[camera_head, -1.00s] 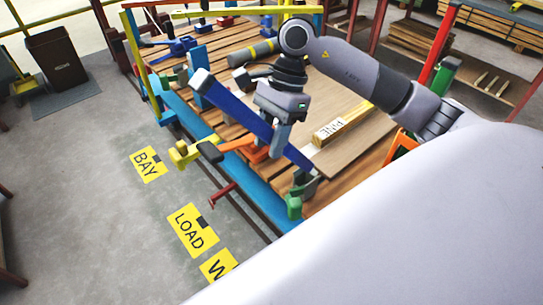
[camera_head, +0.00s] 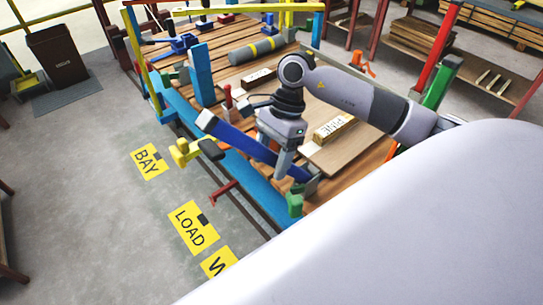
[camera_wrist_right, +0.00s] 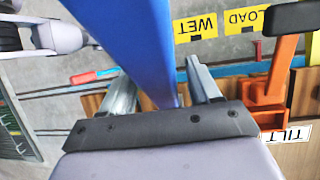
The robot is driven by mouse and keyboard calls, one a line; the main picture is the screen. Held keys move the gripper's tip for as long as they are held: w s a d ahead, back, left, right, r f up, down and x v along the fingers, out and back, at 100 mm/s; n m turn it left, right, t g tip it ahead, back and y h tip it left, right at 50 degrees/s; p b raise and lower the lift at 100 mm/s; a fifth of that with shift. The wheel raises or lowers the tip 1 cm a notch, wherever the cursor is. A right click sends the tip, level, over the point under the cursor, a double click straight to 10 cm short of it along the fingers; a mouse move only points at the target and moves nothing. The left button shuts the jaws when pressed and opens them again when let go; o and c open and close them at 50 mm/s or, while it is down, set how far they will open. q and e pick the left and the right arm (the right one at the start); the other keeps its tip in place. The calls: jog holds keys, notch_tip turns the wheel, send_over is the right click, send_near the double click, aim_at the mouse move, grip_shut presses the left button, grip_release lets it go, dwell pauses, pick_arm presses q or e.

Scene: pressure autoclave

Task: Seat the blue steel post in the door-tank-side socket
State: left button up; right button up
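The blue steel post (camera_head: 240,142) is a long dark blue bar. It slants in the head view from upper left down to a grey bracket (camera_head: 312,185) at the bench's near edge. My right gripper (camera_head: 282,166) is shut on it near its lower right part. In the right wrist view the post (camera_wrist_right: 130,40) runs between the two grey fingers (camera_wrist_right: 160,90). A green block (camera_head: 294,203) sits beside the bracket. I cannot tell which fitting is the door-tank-side socket, or whether the post's lower end touches the bracket. My left gripper is out of view.
A light blue upright (camera_head: 201,75) stands on the slatted bench, left of the arm. A yellow clamp (camera_head: 186,152) projects from the bench's left edge. A grey and yellow cylinder (camera_head: 257,50) and a PINE-labelled block (camera_head: 333,128) lie on the bench. An orange fitting (camera_wrist_right: 265,95) shows in the wrist view.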

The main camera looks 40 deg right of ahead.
jog(key=shift+f, duration=0.1)
jog(key=v, duration=0.3)
jog(key=b+v, duration=0.1)
jog(key=v, duration=0.2)
jog(key=shift+s+d, duration=0.1)
jog(key=shift+d, duration=0.2)
jog(key=shift+d+r, duration=0.15)
jog(key=shift+r, duration=0.35)
